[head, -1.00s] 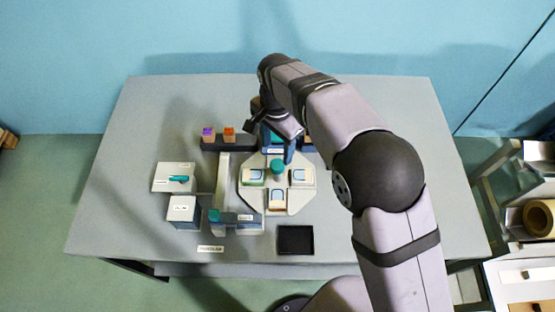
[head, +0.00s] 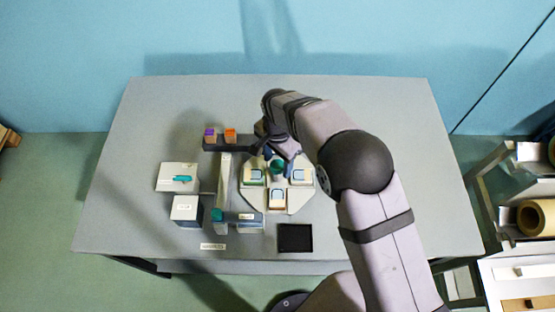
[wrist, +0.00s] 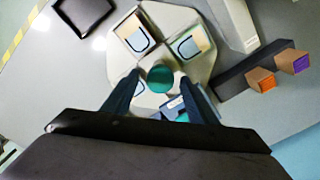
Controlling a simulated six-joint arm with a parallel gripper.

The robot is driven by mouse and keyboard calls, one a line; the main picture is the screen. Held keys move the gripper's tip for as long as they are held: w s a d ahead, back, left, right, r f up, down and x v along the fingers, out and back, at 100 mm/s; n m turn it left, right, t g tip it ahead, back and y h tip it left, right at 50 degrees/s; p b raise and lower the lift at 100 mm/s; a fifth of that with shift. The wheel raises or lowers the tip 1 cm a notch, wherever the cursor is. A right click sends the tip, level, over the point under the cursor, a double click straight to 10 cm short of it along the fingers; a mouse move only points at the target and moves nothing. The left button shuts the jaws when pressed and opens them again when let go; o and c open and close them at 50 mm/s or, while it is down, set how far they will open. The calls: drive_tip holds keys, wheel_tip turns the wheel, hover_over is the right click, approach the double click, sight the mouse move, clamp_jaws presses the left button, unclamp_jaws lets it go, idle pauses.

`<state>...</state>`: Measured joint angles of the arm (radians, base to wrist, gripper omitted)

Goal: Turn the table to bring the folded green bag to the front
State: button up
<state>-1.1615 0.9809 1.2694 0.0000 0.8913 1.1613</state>
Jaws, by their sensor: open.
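The turntable (head: 291,203) is a pale octagonal plate with a teal knob (head: 277,167) at its centre. Bags lie on it in pale holders. The left one (head: 255,176) shows green edges and looks like the folded green bag; it also shows in the wrist view (wrist: 188,46). The front bag (head: 277,199) and the right bag (head: 298,176) have tan edges. The rear place is mostly hidden by my arm; the wrist view shows a bluish item (wrist: 176,108) there. My gripper (wrist: 160,80) is open, its fingers on either side of the knob in the wrist view; contact cannot be told.
A dark rack with a purple block (head: 210,134) and an orange block (head: 230,135) stands behind left. Two pale boxes (head: 177,177) (head: 186,209) and a rail with a teal end (head: 218,215) lie left. A black tray (head: 295,238) lies in front. The table's right side is clear.

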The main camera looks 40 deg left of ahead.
drive_tip(key=shift+c, duration=0.4)
clamp_jaws()
drive_tip(key=shift+n+b, duration=0.35)
drive_tip(key=shift+n, duration=0.25)
drive_tip(key=shift+n+b, duration=0.7)
drive_tip(key=shift+n, duration=0.9)
drive_tip(key=shift+n+b, duration=0.7)
drive_tip(key=shift+n, duration=1.7)
drive_tip(key=shift+n+b, duration=0.4)
drive_tip(key=shift+n, duration=1.7)
drive_tip(key=shift+r+n, duration=0.1)
drive_tip(key=shift+n, duration=1.7)
drive_tip(key=shift+a+n, duration=0.1)
drive_tip(key=shift+n, duration=0.5)
